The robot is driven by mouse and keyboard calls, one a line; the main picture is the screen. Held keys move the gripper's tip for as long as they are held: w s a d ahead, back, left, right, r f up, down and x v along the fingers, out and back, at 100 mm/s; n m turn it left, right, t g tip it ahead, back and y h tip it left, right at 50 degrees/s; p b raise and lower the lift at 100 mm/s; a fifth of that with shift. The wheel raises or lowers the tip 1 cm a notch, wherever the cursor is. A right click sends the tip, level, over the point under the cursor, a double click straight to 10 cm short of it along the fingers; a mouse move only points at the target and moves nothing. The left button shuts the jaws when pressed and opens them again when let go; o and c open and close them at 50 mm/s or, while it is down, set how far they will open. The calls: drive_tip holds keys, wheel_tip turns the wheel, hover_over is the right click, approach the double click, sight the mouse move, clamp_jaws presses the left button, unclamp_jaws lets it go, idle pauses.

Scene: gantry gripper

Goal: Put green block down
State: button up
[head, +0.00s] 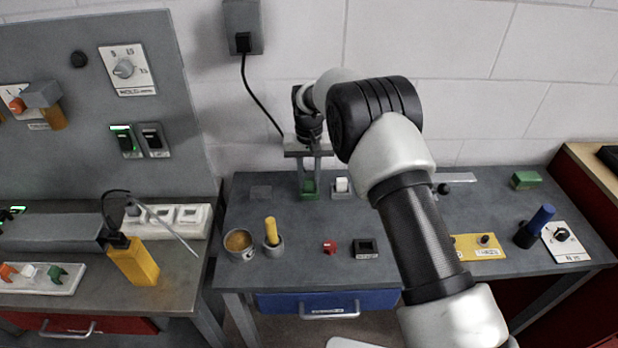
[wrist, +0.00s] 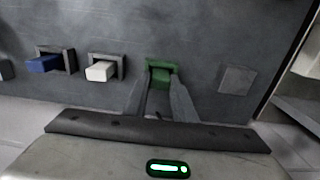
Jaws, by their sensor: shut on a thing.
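A green block (head: 309,187) is between the fingertips of my gripper (head: 309,181), at the back of the middle table. In the wrist view the green block (wrist: 161,76) is held between the two grey fingers (wrist: 161,90), which are shut on it. The block is at or very close to the tabletop; I cannot tell whether it rests there. A flat dark grey square (head: 261,192) lies to its left in the head view, and the square shows at the right in the wrist view (wrist: 237,79).
A white block (head: 341,185) sits in a holder just right of my gripper. A blue block (wrist: 44,63) in a holder shows in the wrist view. A tin (head: 239,245), a yellow-handled piece (head: 271,233) and a red knob (head: 330,246) stand nearer the front. Another green object (head: 525,180) is far right.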

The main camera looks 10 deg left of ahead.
drive_tip(key=shift+f, duration=0.2)
drive_tip(key=o, duration=1)
drive_tip(key=shift+r, duration=0.1)
